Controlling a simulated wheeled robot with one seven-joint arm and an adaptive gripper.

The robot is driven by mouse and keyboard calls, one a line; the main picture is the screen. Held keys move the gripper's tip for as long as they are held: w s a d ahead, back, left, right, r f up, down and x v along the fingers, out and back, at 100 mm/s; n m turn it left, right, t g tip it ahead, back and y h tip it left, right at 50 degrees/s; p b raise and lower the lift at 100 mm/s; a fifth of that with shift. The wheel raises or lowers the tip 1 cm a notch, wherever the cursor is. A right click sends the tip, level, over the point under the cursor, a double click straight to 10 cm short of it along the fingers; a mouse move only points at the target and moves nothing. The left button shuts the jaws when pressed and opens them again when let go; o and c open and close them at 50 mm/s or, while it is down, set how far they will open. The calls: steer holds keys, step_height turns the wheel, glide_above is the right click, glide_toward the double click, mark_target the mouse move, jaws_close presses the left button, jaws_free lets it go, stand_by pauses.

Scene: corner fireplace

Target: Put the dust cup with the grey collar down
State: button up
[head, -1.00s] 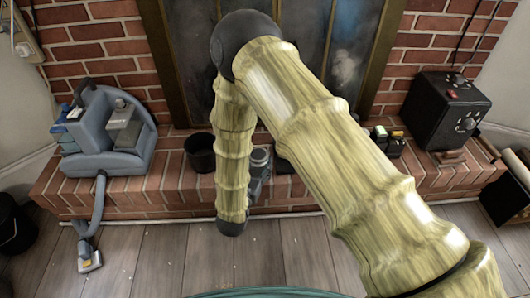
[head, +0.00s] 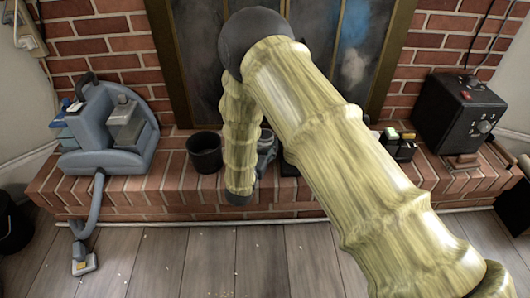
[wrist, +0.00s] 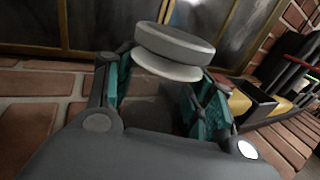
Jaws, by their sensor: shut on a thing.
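The dust cup's grey collar (wrist: 175,45) shows in the wrist view as a thick grey disc, with a paler rounded part just below it. My gripper (wrist: 168,72) has its teal-padded fingers on either side of this cup and is shut on it. The cup looks slightly tilted in that view. The brick hearth is behind and below; I cannot tell whether the cup touches it. In the head view my arm covers the cup, and only a grey bit of my gripper (head: 266,148) shows beside the arm.
On the brick hearth (head: 130,198) stand a grey vacuum-like machine (head: 108,132) at left, a black bin (head: 204,152), small boxes (head: 398,145) and a black control box (head: 462,112) at right. Dark glass fireplace doors (wrist: 100,25) rise behind. Plank floor in front is mostly clear.

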steer(key=shift+f+b, duration=0.35)
steer(key=shift+f, duration=0.65)
steer(key=shift+f, duration=0.2)
steer(key=o, duration=1.1)
steer(key=shift+r, duration=0.1)
steer(key=shift+r, duration=0.2)
steer(key=p+v, duration=0.4)
steer(key=v, duration=0.8)
steer(key=shift+f, duration=0.15)
